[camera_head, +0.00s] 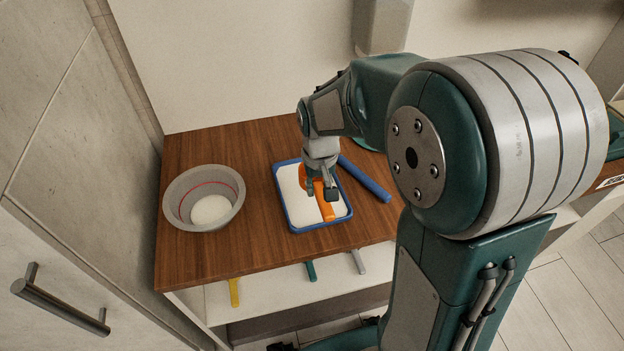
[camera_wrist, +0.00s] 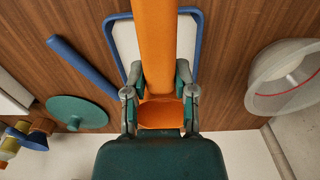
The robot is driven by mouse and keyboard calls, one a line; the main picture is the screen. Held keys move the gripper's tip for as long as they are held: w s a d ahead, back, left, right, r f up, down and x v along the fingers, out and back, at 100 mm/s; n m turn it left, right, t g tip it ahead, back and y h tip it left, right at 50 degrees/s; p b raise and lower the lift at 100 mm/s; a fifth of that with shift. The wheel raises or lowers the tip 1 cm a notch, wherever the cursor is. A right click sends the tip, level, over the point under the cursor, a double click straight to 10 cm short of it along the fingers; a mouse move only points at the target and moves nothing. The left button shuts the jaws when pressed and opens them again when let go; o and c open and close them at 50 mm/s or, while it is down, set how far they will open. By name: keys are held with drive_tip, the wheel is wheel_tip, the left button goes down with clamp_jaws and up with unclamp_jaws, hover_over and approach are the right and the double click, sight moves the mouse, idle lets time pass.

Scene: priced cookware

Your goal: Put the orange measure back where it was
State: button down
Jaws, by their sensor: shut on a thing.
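The orange measure (camera_head: 326,207) has a long flat handle and a cup end. It is in my gripper (camera_head: 322,190), over the blue-rimmed tray (camera_head: 290,222) with white contents. In the wrist view the orange measure (camera_wrist: 155,45) runs up between the two fingers of my gripper (camera_wrist: 160,88), which are shut on it. The tray's blue rim (camera_wrist: 196,45) shows behind it there. I cannot tell whether the measure touches the white contents. My gripper hides part of the measure in the head view.
A grey bowl (camera_head: 180,208) with a red line and white contents stands at the left. A blue bar (camera_head: 366,180) lies right of the tray. Yellow (camera_head: 234,292), green (camera_head: 311,270) and grey (camera_head: 357,262) handles show at the table's front edge. A green disc (camera_wrist: 77,113) shows in the wrist view.

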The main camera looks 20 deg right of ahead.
drive_tip(key=w, duration=0.1)
drive_tip(key=w+f, duration=0.1)
drive_tip(key=w, duration=0.1)
drive_tip(key=w+d+f, duration=0.1)
drive_tip(key=w, duration=0.1)
drive_tip(key=shift+w+f, duration=0.1)
drive_tip(key=shift+f, duration=0.15)
drive_tip(key=w+f, duration=0.2)
drive_tip(key=f, duration=0.1)
drive_tip(key=w+f, duration=0.1)
drive_tip(key=w, duration=0.1)
drive_tip(key=shift+d+f, duration=0.35)
drive_tip(key=shift+d, duration=0.05)
drive_tip(key=shift+w+a+f, duration=0.1)
drive_tip(key=shift+w+f, duration=0.3)
drive_tip(key=shift+f, duration=0.05)
drive_tip(key=shift+w+f, duration=0.1)
drive_tip(key=shift+f, duration=1.55)
drive_tip(key=shift+f, duration=0.1)
drive_tip(key=shift+c, duration=2.2)
unclamp_jaws()
